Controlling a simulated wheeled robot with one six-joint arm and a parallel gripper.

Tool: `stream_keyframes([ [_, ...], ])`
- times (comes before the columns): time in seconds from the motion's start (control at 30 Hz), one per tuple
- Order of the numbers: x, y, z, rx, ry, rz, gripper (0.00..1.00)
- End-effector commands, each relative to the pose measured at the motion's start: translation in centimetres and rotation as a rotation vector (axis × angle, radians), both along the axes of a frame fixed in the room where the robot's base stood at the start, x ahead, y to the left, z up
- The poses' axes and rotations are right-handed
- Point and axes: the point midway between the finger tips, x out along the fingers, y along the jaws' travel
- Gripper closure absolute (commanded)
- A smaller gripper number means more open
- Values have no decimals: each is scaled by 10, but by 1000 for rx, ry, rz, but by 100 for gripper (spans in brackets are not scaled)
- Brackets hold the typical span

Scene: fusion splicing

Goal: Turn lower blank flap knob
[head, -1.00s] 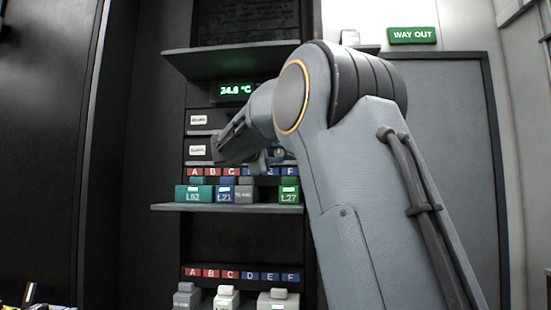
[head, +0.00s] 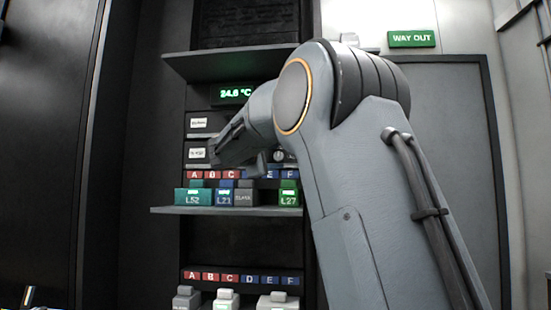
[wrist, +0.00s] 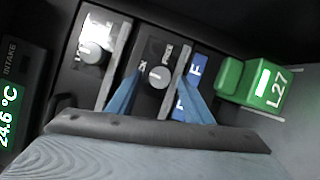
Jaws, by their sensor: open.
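The lower blank flap is the dark panel below the other flap. Its round grey knob (wrist: 159,77) shows in the wrist view, with small markings around it. My gripper (wrist: 160,92) is open, with one blue finger on each side of this knob. I cannot tell whether the fingers touch it. In the head view my arm covers the middle of the flap, and its white label (head: 197,153) shows at the left end. The upper flap's knob (wrist: 93,53) lies outside the fingers, to the left in the wrist view.
A green L27 block (head: 289,195) stands on the shelf (head: 225,210) below the flaps, beside teal, blue and grey blocks. Red and blue lettered tags line the shelf's back. A 24.6 °C display (head: 232,94) is above. Another shelf (head: 225,52) juts out overhead.

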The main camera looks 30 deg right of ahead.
Motion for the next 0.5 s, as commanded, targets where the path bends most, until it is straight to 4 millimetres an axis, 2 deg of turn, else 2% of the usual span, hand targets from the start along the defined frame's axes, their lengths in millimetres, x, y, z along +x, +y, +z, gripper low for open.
stream_keyframes([
  [0.3, -28, 43, -4, 0, 0, 3, 54],
  [0.5, -37, 56, -6, 0, 0, 1, 54],
])
